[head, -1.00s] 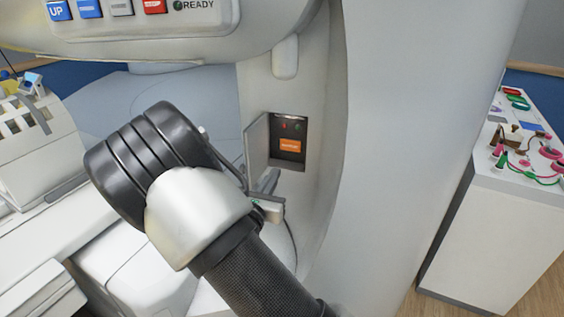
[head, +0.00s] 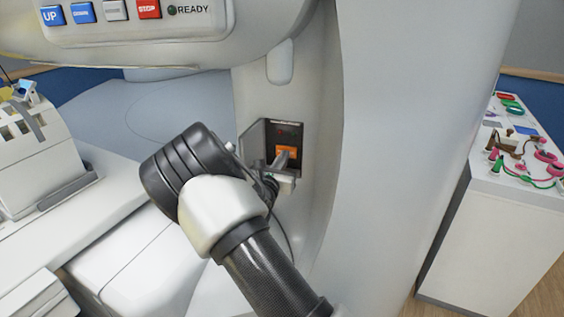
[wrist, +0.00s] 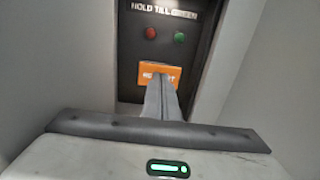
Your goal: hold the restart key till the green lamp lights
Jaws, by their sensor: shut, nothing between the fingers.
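The orange restart key (wrist: 155,70) sits in a dark recessed panel (wrist: 204,45) marked "HOLD TILL GREEN". A red lamp (wrist: 151,33) and a green lamp (wrist: 179,38) sit above the key; neither glows clearly. My gripper (wrist: 162,80) is shut and empty, its fingertips over the lower part of the key. They look to be at its face; whether they press it in, I cannot tell. In the head view my gripper (head: 281,160) reaches into the recess and covers part of the orange key (head: 290,149).
An open grey door (head: 252,146) stands at the recess's left side. Above left is a panel of coloured buttons (head: 115,10) with a dark READY lamp (head: 172,10). A white cabinet (head: 490,225) with coloured items on top stands at the right.

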